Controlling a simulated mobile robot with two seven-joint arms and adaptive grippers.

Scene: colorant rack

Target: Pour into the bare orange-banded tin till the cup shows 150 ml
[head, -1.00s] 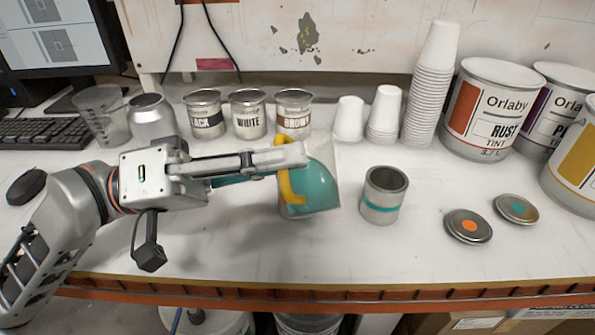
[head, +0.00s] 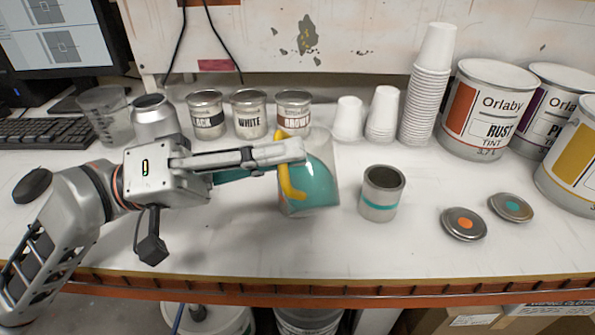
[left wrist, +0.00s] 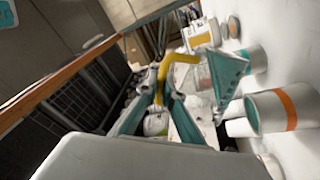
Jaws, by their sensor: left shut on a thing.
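My left gripper (head: 290,165) is shut on the yellow handle of a clear measuring cup (head: 318,143) that holds teal liquid. The cup is tilted above the table, and the liquid surface slants; its scale marks are too small to read. In the left wrist view the cup (left wrist: 228,76) shows past the yellow handle (left wrist: 178,58). The orange-banded tin (left wrist: 272,110) shows open at the right of that view; I cannot make it out in the head view. A teal-banded tin (head: 381,198) stands open just right of the cup, apart from it. My right gripper is out of view.
Two lids, orange-dotted (head: 463,224) and teal-dotted (head: 511,207), lie at the right. Labelled tins (head: 249,115), paper cups (head: 382,114) and large paint pails (head: 492,110) line the back. An open metal can (head: 152,118) and clear beaker (head: 103,115) stand back left. The front strip is clear.

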